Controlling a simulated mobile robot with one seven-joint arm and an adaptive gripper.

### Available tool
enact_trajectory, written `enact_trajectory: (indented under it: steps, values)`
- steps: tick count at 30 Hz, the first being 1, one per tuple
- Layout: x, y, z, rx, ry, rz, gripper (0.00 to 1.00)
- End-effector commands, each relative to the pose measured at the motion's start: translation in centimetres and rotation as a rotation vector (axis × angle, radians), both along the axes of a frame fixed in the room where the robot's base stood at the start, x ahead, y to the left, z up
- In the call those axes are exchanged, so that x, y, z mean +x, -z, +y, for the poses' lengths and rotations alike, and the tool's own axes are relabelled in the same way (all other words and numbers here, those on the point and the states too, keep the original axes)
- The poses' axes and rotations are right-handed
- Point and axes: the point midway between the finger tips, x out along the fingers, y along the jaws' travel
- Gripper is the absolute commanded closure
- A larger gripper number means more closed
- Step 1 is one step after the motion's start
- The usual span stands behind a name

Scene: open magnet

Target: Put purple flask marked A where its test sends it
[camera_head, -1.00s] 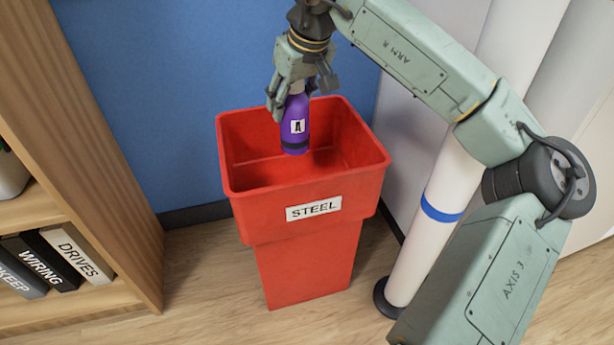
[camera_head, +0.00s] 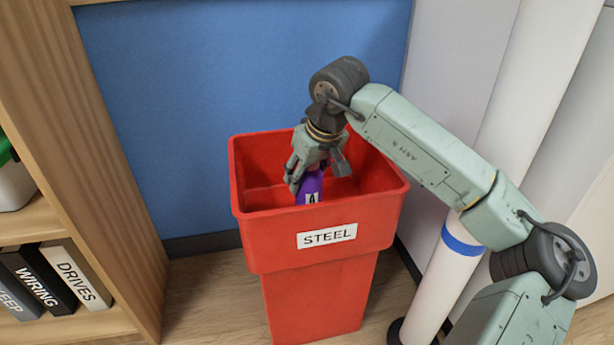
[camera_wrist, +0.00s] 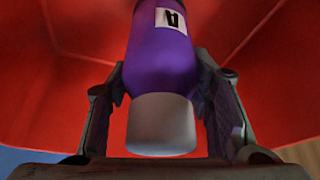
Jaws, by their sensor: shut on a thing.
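The purple flask marked A (camera_head: 311,190) hangs from my gripper (camera_head: 318,172) inside the mouth of the red bin labelled STEEL (camera_head: 318,260). My gripper is shut on the flask near its cap. In the wrist view the flask (camera_wrist: 162,62) shows its white A label and grey cap (camera_wrist: 161,125), with the fingers (camera_wrist: 160,100) on either side and red bin walls around. The front wall of the bin hides the flask's lower part in the head view. I cannot tell whether its base touches the bin floor.
A wooden shelf with binders (camera_head: 55,280) stands at the left. A white post with a blue band (camera_head: 462,240) stands close to the bin's right side. A blue panel (camera_head: 240,90) is behind the bin.

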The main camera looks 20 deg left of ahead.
Motion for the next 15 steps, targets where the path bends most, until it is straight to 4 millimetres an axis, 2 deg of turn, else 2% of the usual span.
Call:
enact_trajectory:
  steps: [7, 8, 15]
  values:
    - [0.01, 0.25, -0.02, 0.0, 0.0, -0.001, 0.94]
    - [0.0, 0.19, -0.01, 0.0, 0.0, 0.0, 0.52]
    - [-0.01, 0.13, -0.01, 0.0, 0.0, 0.0, 0.36]
